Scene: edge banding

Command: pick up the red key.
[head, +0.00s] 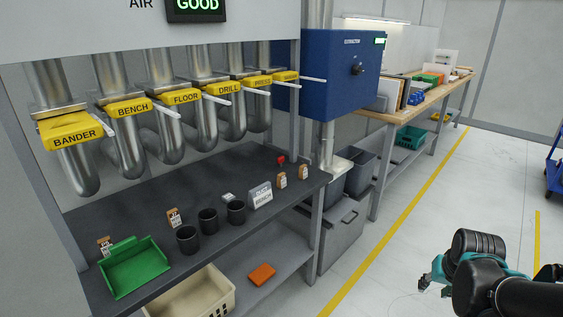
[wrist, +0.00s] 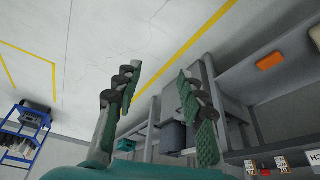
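The red key (head: 281,159) is a small red piece at the back right of the dark bench top (head: 215,215), close to the metal post. A small red patch at the lower right edge of the wrist view (wrist: 265,173) looks like the same key. My gripper (head: 432,287) is at the lower right of the head view, over the floor and well apart from the bench. In the wrist view my gripper (wrist: 160,75) has its two fingers spread, with nothing between them.
The bench also holds a green tray (head: 134,268), several black cups (head: 208,220), tags and a label stand (head: 261,196). Yellow-labelled pipes (head: 172,98) hang above it. A blue extractor box (head: 338,72) and grey bins (head: 340,240) stand right. The floor between is clear.

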